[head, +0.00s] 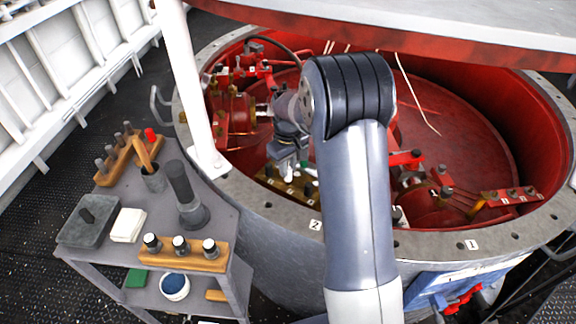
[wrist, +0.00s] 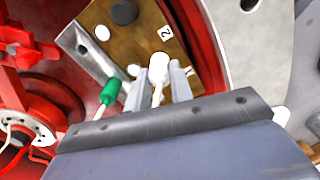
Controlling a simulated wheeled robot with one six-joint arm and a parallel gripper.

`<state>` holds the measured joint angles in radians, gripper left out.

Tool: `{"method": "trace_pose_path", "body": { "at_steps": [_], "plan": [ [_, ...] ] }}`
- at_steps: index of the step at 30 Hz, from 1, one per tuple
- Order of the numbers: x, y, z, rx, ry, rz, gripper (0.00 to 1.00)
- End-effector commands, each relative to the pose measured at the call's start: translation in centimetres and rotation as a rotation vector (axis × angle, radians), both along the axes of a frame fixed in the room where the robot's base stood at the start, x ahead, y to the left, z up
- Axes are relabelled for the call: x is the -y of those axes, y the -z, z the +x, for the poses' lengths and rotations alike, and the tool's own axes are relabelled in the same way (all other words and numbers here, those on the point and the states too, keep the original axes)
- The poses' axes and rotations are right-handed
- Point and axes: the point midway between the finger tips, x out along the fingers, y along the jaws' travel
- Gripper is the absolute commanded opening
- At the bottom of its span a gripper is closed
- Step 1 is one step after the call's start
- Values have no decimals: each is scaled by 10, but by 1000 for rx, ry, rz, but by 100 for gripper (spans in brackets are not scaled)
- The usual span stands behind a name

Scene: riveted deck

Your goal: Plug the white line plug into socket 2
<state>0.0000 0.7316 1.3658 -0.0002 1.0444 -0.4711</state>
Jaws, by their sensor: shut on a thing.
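My gripper (wrist: 157,82) is shut on the white line plug (wrist: 158,66), which shows between its two fingers in the wrist view. The plug's tip overlaps the edge of a brass plate (wrist: 160,55) marked with a "2" label. I cannot tell whether the plug touches the plate or is in a hole. Pale round spots show on the plate; I cannot tell which is socket 2. In the head view my gripper (head: 287,160) is inside the red well above the brass plate (head: 270,180), partly hidden by my arm.
A green plug (wrist: 110,92) on a pale line is close left of my gripper. The well's grey rim (head: 262,205) and red fittings (head: 232,112) surround the space. A tool cart (head: 215,225) stands left.

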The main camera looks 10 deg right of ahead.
Motion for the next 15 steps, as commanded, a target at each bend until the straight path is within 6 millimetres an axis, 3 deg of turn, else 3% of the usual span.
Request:
{"method": "trace_pose_path", "body": {
  "at_steps": [15],
  "plan": [
    [0,11,0,0,0,0,0]
  ]
}}
